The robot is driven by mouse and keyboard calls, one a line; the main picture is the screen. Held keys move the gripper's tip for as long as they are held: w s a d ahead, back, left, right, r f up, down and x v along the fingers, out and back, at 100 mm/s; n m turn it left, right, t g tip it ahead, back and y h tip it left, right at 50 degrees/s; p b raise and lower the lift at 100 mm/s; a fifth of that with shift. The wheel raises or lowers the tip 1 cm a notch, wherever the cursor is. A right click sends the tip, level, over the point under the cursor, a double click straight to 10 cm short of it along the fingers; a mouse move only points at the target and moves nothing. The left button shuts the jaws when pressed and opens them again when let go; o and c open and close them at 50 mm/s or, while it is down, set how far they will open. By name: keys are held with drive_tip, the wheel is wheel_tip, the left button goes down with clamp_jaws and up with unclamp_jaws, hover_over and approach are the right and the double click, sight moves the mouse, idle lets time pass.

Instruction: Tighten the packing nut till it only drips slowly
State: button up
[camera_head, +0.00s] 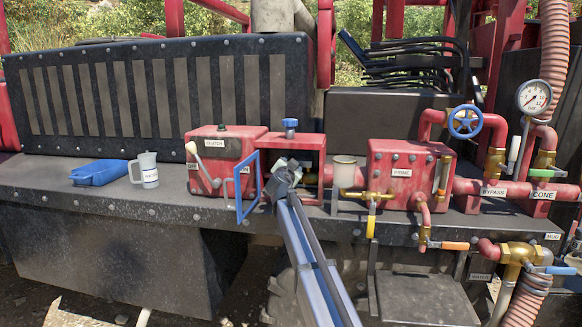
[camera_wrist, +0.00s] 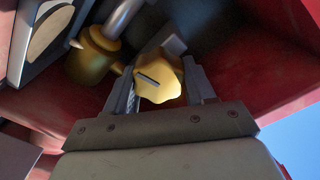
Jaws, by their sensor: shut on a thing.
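The packing nut, a yellow brass piece with a lobed edge and a dark slot (camera_wrist: 160,82), sits between my gripper's fingers in the wrist view. My gripper (camera_wrist: 160,78) is shut on it, with one finger on each side. In the head view my gripper (camera_head: 284,178) reaches into the open front of a red housing (camera_head: 295,143) and hides the nut. A second brass body (camera_wrist: 92,58) with a grey shaft shows beside the nut in the wrist view. No drip or water is visible, so I cannot tell the leak rate.
A blue-framed door (camera_head: 239,190) stands open just left of my gripper. The red clutch box (camera_head: 222,150) is left of it; a grey cup (camera_head: 344,172) and the red prime box (camera_head: 400,155) are to the right. A blue tray (camera_head: 98,173) and grey mug (camera_head: 147,170) stand farther left.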

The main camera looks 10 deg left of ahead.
drive_tip(key=shift+m, duration=0.4)
drive_tip(key=o, duration=0.9)
drive_tip(key=shift+o, duration=0.2)
drive_tip(key=shift+s, duration=0.1)
drive_tip(key=s, duration=1.3)
drive_tip(key=shift+s, duration=0.35)
